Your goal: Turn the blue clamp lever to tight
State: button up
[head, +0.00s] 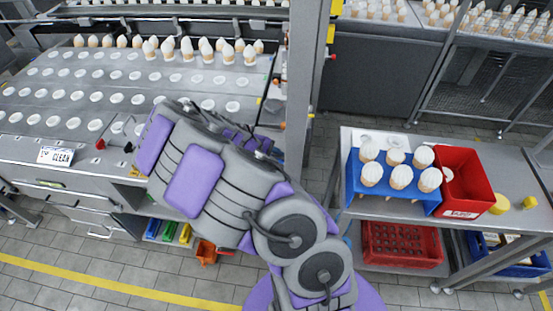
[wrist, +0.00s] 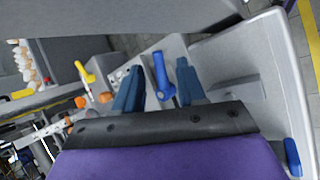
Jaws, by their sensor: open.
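The blue clamp lever (wrist: 160,72) shows in the wrist view as a bright blue handle with a round pivot end, in front of a light grey panel. My gripper (wrist: 158,66) is open, with one dark blue finger on the left of the lever and the other on the right. Gaps show between the lever and both fingers. I cannot tell how deep the lever sits between them. In the head view my own arm covers the area of the lever and gripper, so neither shows there.
In the wrist view a yellow lever (wrist: 84,72) and an orange knob (wrist: 105,97) are left of my gripper. In the head view a metal upright (head: 299,90) rises just beyond my arm. A side table with a blue rack (head: 395,199) and red bin (head: 466,180) stands right.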

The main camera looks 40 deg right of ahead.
jog(key=p+v, duration=0.2)
jog(key=v, duration=1.4)
jog(key=shift+a+f, duration=0.1)
